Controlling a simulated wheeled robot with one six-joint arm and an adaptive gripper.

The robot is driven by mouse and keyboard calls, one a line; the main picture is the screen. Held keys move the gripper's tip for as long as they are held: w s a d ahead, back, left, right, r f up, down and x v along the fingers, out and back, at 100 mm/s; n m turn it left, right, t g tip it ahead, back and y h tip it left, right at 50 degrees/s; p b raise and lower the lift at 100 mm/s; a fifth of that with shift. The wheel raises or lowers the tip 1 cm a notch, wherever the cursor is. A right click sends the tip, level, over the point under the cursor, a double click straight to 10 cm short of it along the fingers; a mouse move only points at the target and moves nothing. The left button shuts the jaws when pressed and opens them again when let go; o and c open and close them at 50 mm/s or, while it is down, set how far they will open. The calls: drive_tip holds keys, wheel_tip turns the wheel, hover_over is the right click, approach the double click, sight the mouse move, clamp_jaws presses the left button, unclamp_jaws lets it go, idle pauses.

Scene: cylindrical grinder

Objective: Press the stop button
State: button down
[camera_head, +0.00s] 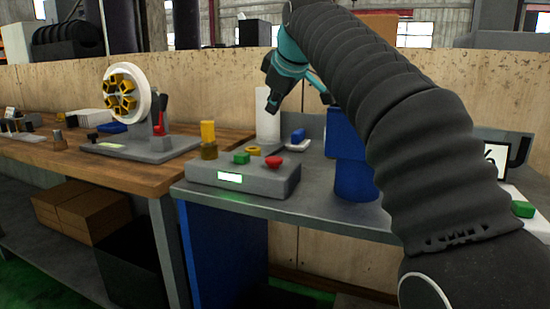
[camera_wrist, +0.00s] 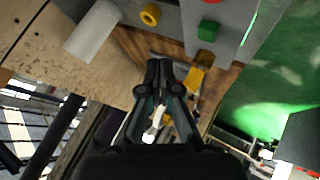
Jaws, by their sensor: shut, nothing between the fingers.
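A grey control box (camera_head: 225,167) stands on the grey bench. I read no label naming the stop button. My gripper (camera_head: 273,97) is in the air above and behind the box, apart from the buttons. In the wrist view, my gripper (camera_wrist: 160,68) is shut and empty. The red button (camera_wrist: 212,2) is cut by the top edge there, with the green button (camera_wrist: 209,28) below it.
A white cylinder (camera_head: 267,119) stands behind the box. A blue cylindrical container (camera_head: 350,165) is to its right, partly hidden by my arm. A small blue item (camera_head: 298,135) lies between them. A wheel-like fixture (camera_head: 128,95) stands on the wooden table at left. Air above the box is clear.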

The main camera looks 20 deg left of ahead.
sight(275, 159)
drive_tip(key=shift+f, duration=0.15)
drive_tip(key=shift+f+b, duration=2.3)
drive_tip(key=shift+f, duration=1.95)
drive_tip(key=shift+f, duration=0.1)
drive_tip(key=shift+f, duration=0.3)
drive_tip(key=shift+f+b, duration=0.6)
drive_tip(key=shift+f, duration=0.05)
drive_tip(key=shift+r, duration=0.1)
drive_tip(key=shift+r+p, duration=0.95)
drive_tip(key=shift+p, duration=0.15)
drive_tip(key=shift+r, duration=0.1)
